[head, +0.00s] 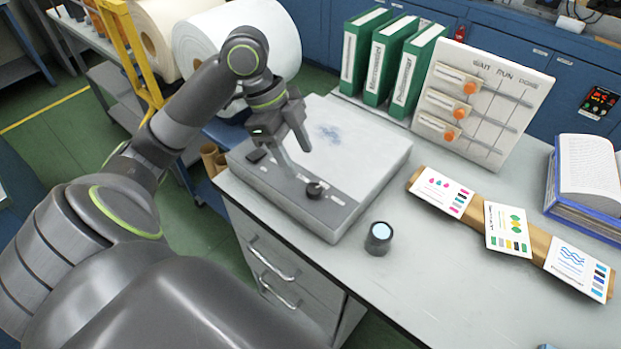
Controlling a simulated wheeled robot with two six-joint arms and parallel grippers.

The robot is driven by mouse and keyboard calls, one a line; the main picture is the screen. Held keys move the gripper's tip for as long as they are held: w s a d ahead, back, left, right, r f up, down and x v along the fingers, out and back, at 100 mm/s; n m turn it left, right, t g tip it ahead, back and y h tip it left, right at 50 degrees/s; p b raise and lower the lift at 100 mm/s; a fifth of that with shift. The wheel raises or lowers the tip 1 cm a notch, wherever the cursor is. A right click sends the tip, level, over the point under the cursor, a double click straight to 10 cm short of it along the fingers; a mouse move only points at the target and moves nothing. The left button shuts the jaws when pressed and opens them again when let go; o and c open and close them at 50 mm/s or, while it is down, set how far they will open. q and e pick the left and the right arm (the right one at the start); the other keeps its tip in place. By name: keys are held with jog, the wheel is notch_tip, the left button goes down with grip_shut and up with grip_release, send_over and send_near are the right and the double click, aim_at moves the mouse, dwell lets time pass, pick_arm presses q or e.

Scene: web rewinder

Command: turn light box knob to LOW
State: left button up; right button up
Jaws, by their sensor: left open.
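The light box (365,160) is a flat pale box with a white top and a grey front strip, lying on the grey counter. Its round black knob (314,190) sits on the front strip, toward the right; its pointer and labels are too small to read. My left gripper (297,165) is open above the front strip, pointing down, just up and left of the knob. Its fingers look empty, and I cannot tell whether either touches the box. A black switch (256,155) is at the strip's left end. My right gripper is out of view.
A small dark cylinder (379,238) stands right of the box. Green binders (385,55) and a board with orange knobs (480,100) stand behind it. Print cards (508,229) on a wooden strip and a blue book (584,180) lie to the right. The front counter is mostly clear.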

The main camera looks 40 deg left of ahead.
aim_at(313, 188)
pick_arm(q)
jog(key=b+x, duration=0.1)
jog(key=x, duration=0.6)
jog(key=shift+d+f, duration=0.15)
jog(key=shift+f, duration=0.2)
jog(key=c, duration=1)
